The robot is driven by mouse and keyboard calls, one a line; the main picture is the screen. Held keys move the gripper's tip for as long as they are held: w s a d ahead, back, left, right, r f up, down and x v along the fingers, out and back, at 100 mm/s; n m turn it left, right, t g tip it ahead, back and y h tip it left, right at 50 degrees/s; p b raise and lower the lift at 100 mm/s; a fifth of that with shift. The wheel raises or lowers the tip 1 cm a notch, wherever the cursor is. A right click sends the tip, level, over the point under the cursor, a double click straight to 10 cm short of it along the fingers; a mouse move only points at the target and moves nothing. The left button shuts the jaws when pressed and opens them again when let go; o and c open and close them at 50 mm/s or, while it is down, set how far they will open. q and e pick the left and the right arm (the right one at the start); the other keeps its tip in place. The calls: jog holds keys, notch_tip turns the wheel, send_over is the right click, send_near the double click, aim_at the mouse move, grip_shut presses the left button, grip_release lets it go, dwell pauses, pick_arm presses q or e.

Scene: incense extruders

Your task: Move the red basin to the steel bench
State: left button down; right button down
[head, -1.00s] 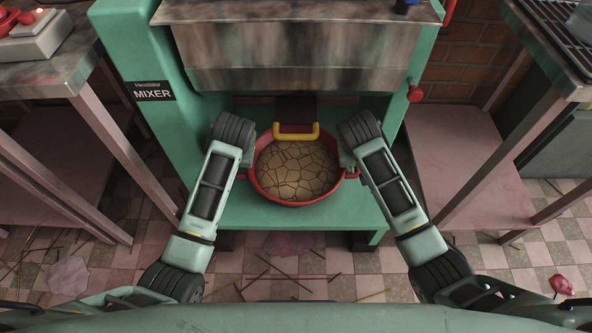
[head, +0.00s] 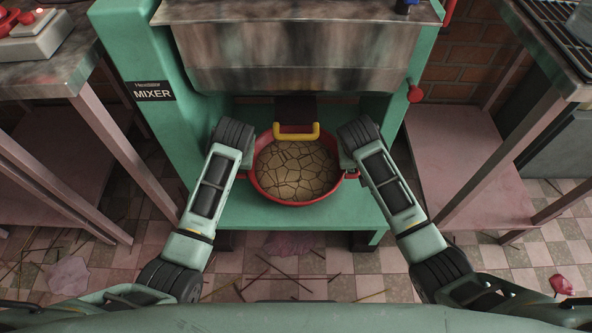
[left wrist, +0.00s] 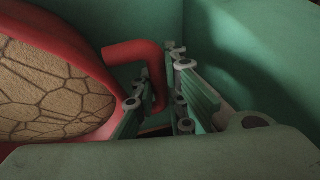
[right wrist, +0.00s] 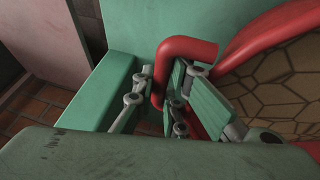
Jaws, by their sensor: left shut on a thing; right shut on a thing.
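The red basin (head: 294,203) stands on the green shelf of the mixer and holds a cracked brown mass (head: 294,170). It also shows in the left wrist view (left wrist: 94,62) and the right wrist view (right wrist: 262,32). My left gripper (left wrist: 158,105) is shut on the basin's left red handle (left wrist: 135,52). My right gripper (right wrist: 160,100) is shut on its right red handle (right wrist: 187,48). In the head view both grippers are mostly hidden behind my wrists, one at each side of the basin.
Metal-topped tables stand at left (head: 45,75) and right (head: 545,50). Sticks and scraps lie on the checkered floor (head: 330,265).

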pick_arm(q)
jog(key=shift+d+r, duration=0.1)
jog(key=shift+r, duration=0.1)
pick_arm(e)
jog(key=shift+w+r, duration=0.1)
jog(key=shift+r, duration=0.1)
dwell(0.3)
